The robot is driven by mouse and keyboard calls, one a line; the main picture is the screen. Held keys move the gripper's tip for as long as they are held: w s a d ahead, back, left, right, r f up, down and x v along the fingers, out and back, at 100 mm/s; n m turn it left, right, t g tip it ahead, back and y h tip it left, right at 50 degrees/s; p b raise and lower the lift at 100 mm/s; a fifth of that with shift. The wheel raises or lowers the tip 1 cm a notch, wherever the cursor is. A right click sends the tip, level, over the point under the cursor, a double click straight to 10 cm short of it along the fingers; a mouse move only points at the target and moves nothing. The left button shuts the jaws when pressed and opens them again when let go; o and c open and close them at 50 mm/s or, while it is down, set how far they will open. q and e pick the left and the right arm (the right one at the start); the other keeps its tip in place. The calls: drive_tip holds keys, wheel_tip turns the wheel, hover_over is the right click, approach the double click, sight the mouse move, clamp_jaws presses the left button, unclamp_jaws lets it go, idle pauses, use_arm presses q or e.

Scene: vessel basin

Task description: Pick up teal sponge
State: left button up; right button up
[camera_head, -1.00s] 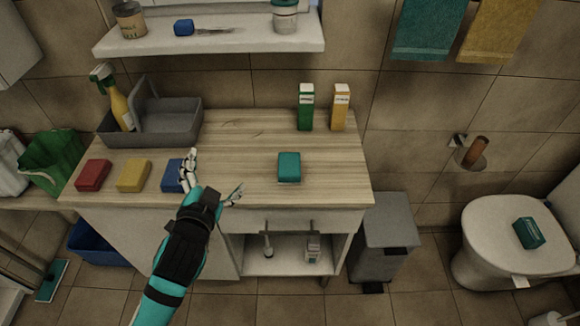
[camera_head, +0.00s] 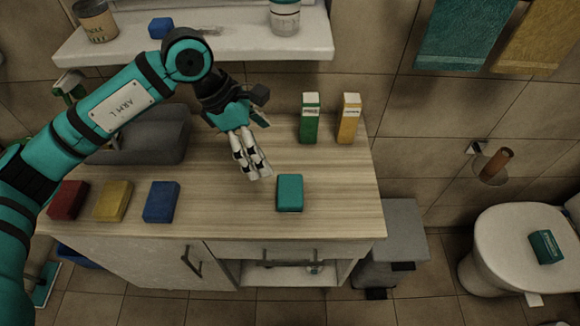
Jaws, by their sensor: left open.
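The teal sponge (camera_head: 290,193) lies flat on the wooden countertop (camera_head: 335,208), right of the middle. My left gripper (camera_head: 258,172) hangs over the counter, just up and to the left of the sponge, with its fingers pointing down. It is open and empty, and it appears apart from the sponge. My right gripper is not in view.
Red (camera_head: 69,200), yellow (camera_head: 114,201) and blue (camera_head: 161,201) sponges lie along the counter's left. A green carton (camera_head: 310,120) and a yellow carton (camera_head: 348,119) stand at the back right. A shelf (camera_head: 240,45) hangs above.

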use_arm(q)
drive_tip(key=p, duration=0.3)
approach(289, 189)
drive_tip(key=d, duration=0.1)
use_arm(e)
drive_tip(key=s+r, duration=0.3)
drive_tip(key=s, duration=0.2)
use_arm(q)
drive_tip(key=shift+y, duration=0.3)
drive_tip(key=x, duration=0.5)
drive_tip(key=shift+a+p, duration=0.15)
drive_tip(key=shift+p, duration=0.25)
drive_tip(key=shift+f, duration=0.25)
drive_tip(key=p+x, duration=0.2)
drive_tip(key=x, duration=0.2)
drive_tip(key=shift+d+f, duration=0.15)
drive_tip(key=shift+d, duration=0.1)
drive_tip(key=shift+f, duration=0.2)
drive_tip(key=c, duration=0.6)
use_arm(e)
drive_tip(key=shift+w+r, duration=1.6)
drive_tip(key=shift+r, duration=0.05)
use_arm(q)
drive_tip(key=shift+c, duration=0.5)
